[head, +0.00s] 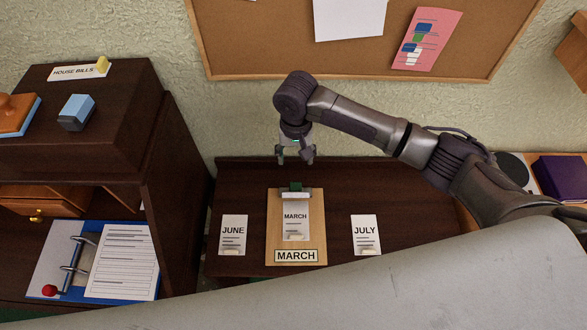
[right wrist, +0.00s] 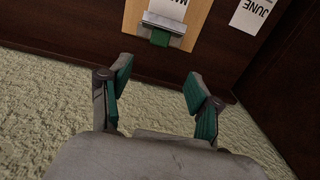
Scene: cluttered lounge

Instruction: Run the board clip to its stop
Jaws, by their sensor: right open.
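The wooden clipboard (head: 281,230) lies on the dark desk, with a MARCH slip (head: 296,217) on it and a MARCH label at its bottom edge. The metal board clip (head: 296,195) with a green tab (head: 296,186) sits at its top edge, over the slip's upper end. In the right wrist view the clip (right wrist: 164,24) and green tab (right wrist: 160,40) are ahead of the fingers. My right gripper (head: 296,158) is open and empty, pointing down behind the clipboard's top edge, apart from the clip. Its green-padded fingers (right wrist: 158,74) are spread. My left gripper is not in view.
A JUNE slip (head: 233,243) and a JULY slip (head: 365,243) lie left and right of the clipboard. A dark cabinet (head: 175,200) stands at the left, with an open binder (head: 120,265) below. The textured wall (right wrist: 50,110) is close behind the desk.

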